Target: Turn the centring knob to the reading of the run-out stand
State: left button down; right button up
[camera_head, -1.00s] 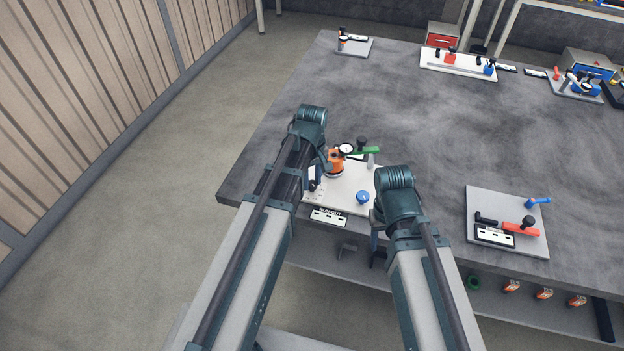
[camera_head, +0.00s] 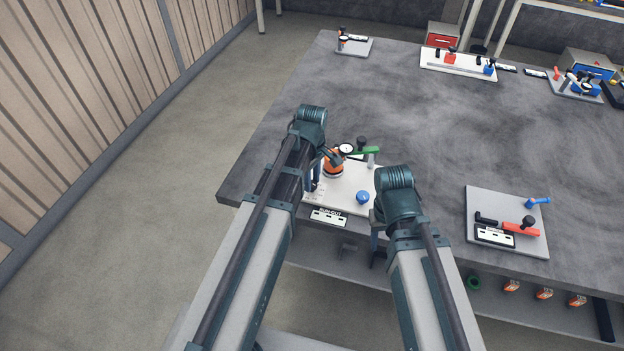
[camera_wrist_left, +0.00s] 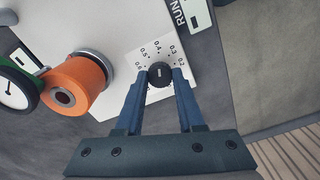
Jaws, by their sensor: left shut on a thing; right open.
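The run-out stand's white plate (camera_head: 345,200) lies at the table's near left edge. It carries an orange cylinder (camera_head: 333,168), also in the left wrist view (camera_wrist_left: 72,85), and a round white dial (camera_head: 346,149). The dial is cut off in the wrist view (camera_wrist_left: 15,92), its reading unclear. My left gripper (camera_wrist_left: 160,80) is shut on the small black centring knob (camera_wrist_left: 160,72), which has a pale mark on top. Printed numbers, including 0.5, 0.4 and 0.3, surround it. My right gripper (camera_head: 375,238) is mostly hidden by its arm, right of the plate.
A grey plate with a red-handled tool (camera_head: 520,228) lies at right. Other fixtures stand along the far edge. The table's middle is clear.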

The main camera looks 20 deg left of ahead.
pick_arm(q)
jog(key=c, duration=0.5)
grip_release()
jog(key=shift+r, duration=0.1)
notch_tip(320, 180, up, 14)
jog(key=p, duration=1.3)
jog(key=shift+f+p, duration=0.2)
jog(key=shift+p, duration=0.2)
